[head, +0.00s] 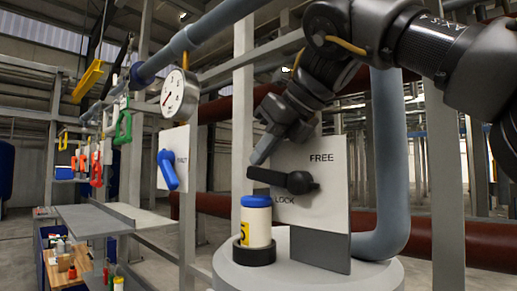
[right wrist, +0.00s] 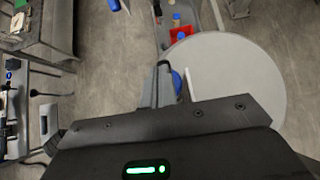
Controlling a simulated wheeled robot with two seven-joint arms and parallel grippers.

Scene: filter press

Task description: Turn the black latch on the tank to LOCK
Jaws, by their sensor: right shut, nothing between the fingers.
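The black latch (head: 284,180) is on a pale upright plate (head: 330,211) on the grey tank (head: 308,276). Its handle lies nearly level, its long end pointing left from a round hub. FREE is printed above right of the hub, LOCK below left. My right gripper (head: 262,152) reaches down from the upper right, its shut fingers just above the long end of the handle; I cannot tell whether they touch it. In the right wrist view the fingers (right wrist: 162,82) point toward the tank top (right wrist: 240,88). The left gripper is not in view.
A white jar with a blue lid (head: 256,222) stands in a black ring on the tank, below the handle's long end. A blue valve handle (head: 168,170) and a round gauge (head: 180,94) are to the left. A thick grey pipe (head: 390,160) rises behind the plate.

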